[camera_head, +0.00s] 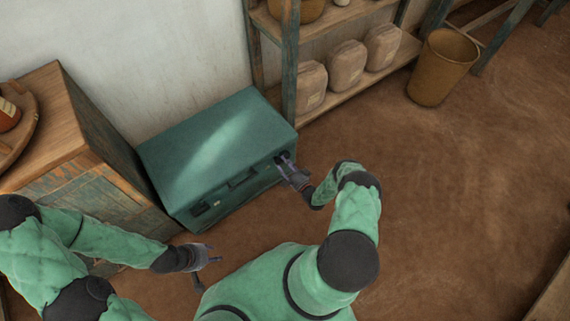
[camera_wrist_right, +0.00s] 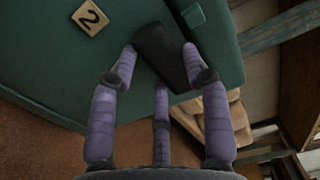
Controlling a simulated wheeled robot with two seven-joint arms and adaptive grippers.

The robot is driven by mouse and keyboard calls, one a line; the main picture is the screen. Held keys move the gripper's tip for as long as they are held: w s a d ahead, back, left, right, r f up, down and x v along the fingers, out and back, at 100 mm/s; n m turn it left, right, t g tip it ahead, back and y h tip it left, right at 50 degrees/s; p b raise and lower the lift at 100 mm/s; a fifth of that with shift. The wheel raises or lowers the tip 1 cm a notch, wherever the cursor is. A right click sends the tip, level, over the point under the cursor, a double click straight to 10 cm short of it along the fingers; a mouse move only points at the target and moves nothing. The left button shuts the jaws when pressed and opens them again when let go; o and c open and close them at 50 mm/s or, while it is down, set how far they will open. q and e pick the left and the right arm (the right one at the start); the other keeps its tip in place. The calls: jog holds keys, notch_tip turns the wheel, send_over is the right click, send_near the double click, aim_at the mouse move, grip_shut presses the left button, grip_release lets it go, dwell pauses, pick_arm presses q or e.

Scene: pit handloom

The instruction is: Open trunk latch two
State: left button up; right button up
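The closed green trunk (camera_head: 215,140) stands against the wall, with a dark latch at the left of its front (camera_head: 200,208) and another at the right (camera_head: 280,158). My right gripper (camera_head: 287,167) is at the right latch. In the right wrist view, a tag marked 2 (camera_wrist_right: 90,17) sits beside a dark latch plate (camera_wrist_right: 160,50). The fingers of my right gripper (camera_wrist_right: 159,55) are spread on either side of this plate; firm contact cannot be told. My left gripper (camera_head: 210,270) is open and empty, low in front of the trunk.
A wooden cabinet (camera_head: 85,150) stands close to the trunk's left side. A shelf rack (camera_head: 345,90) with several wrapped bundles stands behind it to the right. A brown bin (camera_head: 442,68) is at the upper right. The floor (camera_head: 450,200) on the right is clear.

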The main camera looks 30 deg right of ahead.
jog(key=shift+o, duration=1.3)
jog(key=s, duration=1.2)
jog(key=shift+d, duration=0.45)
jog(key=shift+w, duration=0.1)
